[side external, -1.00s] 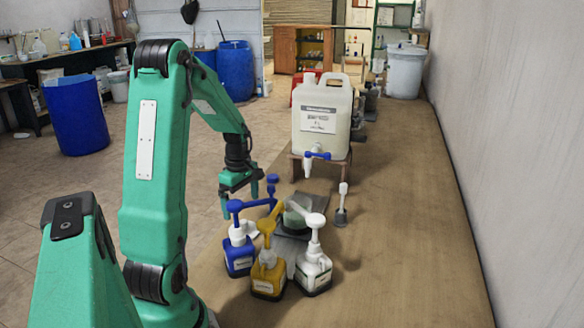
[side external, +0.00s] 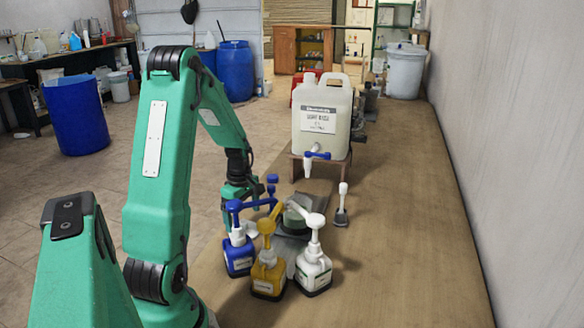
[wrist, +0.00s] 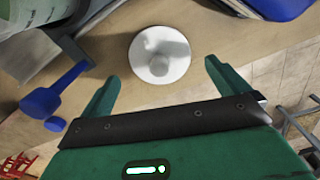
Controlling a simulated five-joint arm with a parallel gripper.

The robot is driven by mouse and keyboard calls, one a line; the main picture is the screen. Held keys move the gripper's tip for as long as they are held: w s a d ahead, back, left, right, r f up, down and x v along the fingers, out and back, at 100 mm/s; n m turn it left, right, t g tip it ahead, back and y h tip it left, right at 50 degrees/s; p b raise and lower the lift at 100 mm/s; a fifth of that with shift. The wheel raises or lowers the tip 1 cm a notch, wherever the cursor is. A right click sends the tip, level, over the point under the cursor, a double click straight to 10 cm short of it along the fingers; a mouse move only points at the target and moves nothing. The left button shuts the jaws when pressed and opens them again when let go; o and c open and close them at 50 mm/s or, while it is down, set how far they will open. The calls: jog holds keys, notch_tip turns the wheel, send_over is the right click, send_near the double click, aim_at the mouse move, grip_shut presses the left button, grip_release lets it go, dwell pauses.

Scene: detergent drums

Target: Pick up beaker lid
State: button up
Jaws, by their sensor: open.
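The beaker lid (wrist: 160,56) is a white round disc with a raised knob, lying on the tan bench top in the wrist view. In the side view it is mostly hidden behind the pump bottles. My gripper (wrist: 161,76) is open and empty, its two green fingers apart with the lid ahead, between and just beyond their tips. In the side view my gripper (side external: 241,208) is low over the bench behind the blue bottle, which partly hides its fingers. I cannot tell the exact height of the fingertips above the bench.
Blue (side external: 238,256), yellow (side external: 268,277) and white (side external: 313,267) pump bottles stand close together in front of the gripper. A large detergent drum with a blue tap (side external: 317,155) sits on a stand behind.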

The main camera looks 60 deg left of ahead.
aim_at(244, 222)
jog(key=shift+f, duration=1.8)
jog(key=shift+c, duration=0.2)
jog(key=c, duration=0.8)
